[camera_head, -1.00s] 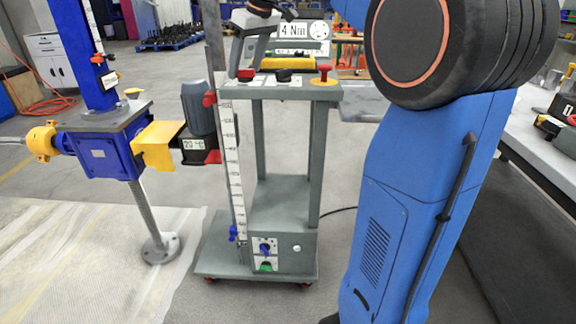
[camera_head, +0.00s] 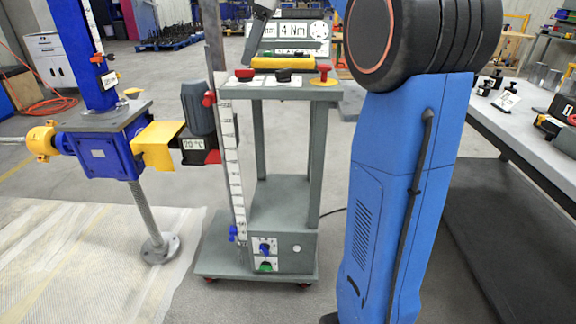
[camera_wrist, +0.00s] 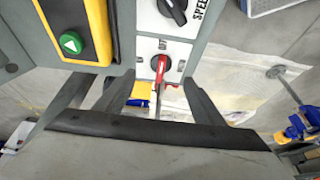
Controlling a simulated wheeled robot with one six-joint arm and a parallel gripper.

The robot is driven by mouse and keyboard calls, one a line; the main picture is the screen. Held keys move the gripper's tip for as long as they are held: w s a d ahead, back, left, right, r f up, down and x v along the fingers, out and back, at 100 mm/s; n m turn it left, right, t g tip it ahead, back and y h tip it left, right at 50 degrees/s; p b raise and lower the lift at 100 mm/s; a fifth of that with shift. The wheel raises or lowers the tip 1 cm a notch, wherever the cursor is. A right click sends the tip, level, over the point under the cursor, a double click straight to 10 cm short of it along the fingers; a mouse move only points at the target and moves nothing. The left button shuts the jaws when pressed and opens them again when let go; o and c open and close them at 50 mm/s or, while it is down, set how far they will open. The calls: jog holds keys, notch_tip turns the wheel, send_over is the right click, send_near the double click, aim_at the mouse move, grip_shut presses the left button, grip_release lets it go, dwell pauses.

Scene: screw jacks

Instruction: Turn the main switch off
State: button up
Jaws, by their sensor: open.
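The main switch, a red handle (camera_wrist: 160,68) on a white plate, sits on the cart's top panel in the wrist view. I cannot tell how far the fingertips are above the plate.
Beside the switch are a black speed knob (camera_wrist: 173,10) and a yellow box with a green button (camera_wrist: 71,43). A red mushroom button (camera_head: 323,72) stands at the panel's right. A display reading 4 Nm (camera_head: 293,29) rises behind. The blue screw jack (camera_head: 105,154) stands left.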

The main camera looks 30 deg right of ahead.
jog(key=v, duration=1.3)
jog(key=s+a+f+m+h, duration=0.1)
jog(key=s+a+f+m, duration=0.2)
jog(key=s+f, duration=0.5)
jog(key=s+a+f+m+t+h, duration=0.1)
jog(key=s+a+f+m, duration=0.2)
jog(key=s+f, duration=0.6)
jog(key=s+a+f+m+h, duration=0.1)
jog(key=s+a+f+m, duration=0.2)
jog(key=s+f, duration=0.5)
jog(key=shift+s+a+f+m+t, duration=0.35)
jog(key=shift+a+f, duration=0.25)
jog(key=shift+f, duration=2.45)
jog(key=s+f+m, duration=0.1)
jog(key=s+f, duration=0.6)
jog(key=f, duration=0.4)
jog(key=shift+f+h, duration=0.2)
jog(key=shift+h, duration=0.2)
jog(key=shift+m+t, duration=0.25)
jog(key=shift+c, duration=0.2)
